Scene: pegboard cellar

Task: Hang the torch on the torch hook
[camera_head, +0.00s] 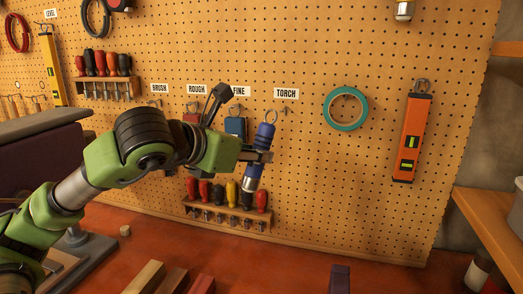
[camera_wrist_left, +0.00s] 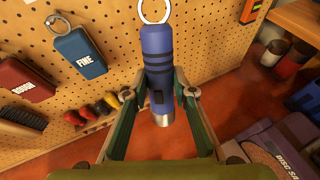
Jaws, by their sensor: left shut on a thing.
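In the left wrist view the torch (camera_wrist_left: 157,45) stands between the two fingers of my left gripper (camera_wrist_left: 160,95). The torch hook (camera_head: 286,110) is a small piece on the board under the TORCH label (camera_head: 286,93). It lies a little right of and above the torch ring, and the ring appears apart from it. My right gripper is not in view.
A blue FINE block (camera_head: 235,127) hangs just left of the torch. A teal tape ring (camera_head: 328,108) and an orange level (camera_head: 411,138) hang to the right. A screwdriver rack (camera_head: 225,215) is below. The board around the hook is clear.

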